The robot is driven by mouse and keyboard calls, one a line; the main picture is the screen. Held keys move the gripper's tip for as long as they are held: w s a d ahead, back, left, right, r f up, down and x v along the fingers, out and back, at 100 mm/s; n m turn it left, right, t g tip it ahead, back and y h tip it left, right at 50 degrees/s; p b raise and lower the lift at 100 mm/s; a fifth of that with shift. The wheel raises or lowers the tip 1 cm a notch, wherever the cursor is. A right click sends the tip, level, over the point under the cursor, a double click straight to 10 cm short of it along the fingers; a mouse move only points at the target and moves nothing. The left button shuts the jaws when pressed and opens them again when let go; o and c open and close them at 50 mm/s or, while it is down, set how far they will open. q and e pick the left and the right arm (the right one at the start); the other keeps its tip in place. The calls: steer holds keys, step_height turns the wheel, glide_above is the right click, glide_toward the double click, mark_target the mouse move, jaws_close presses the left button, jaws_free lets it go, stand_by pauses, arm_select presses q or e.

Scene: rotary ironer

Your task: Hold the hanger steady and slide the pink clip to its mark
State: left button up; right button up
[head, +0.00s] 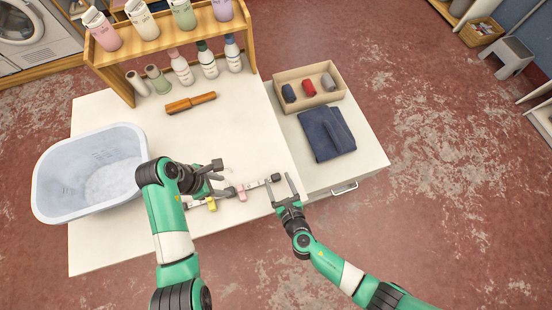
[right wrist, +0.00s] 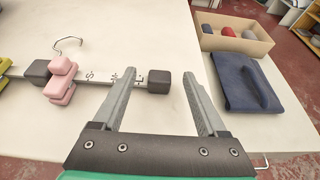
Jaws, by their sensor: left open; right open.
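The hanger is a pale bar (right wrist: 100,77) lying flat on the white table, with a dark end block (right wrist: 159,82), a dark middle block (right wrist: 38,72) and a wire hook (right wrist: 68,44). The pink clip (right wrist: 62,80) sits on the bar just right of the middle block; it also shows in the head view (head: 241,193). Letter marks lie between it and the end block. A yellow clip (head: 211,204) is on the other half. My left gripper (head: 220,177) is open near the hanger's middle. My right gripper (head: 281,180) is open at the end block, its left finger overlapping the bar in the wrist view.
A pale basin (head: 90,172) stands at the left. A wooden shelf (head: 125,75) with bottles and a brown-handled object (head: 190,103) are behind. At the right are a folded navy cloth (head: 326,134) and a box (head: 280,80) of rolled cloths. The table between is clear.

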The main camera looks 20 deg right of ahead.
mark_target(275, 175)
steer(key=shift+x, duration=2.05)
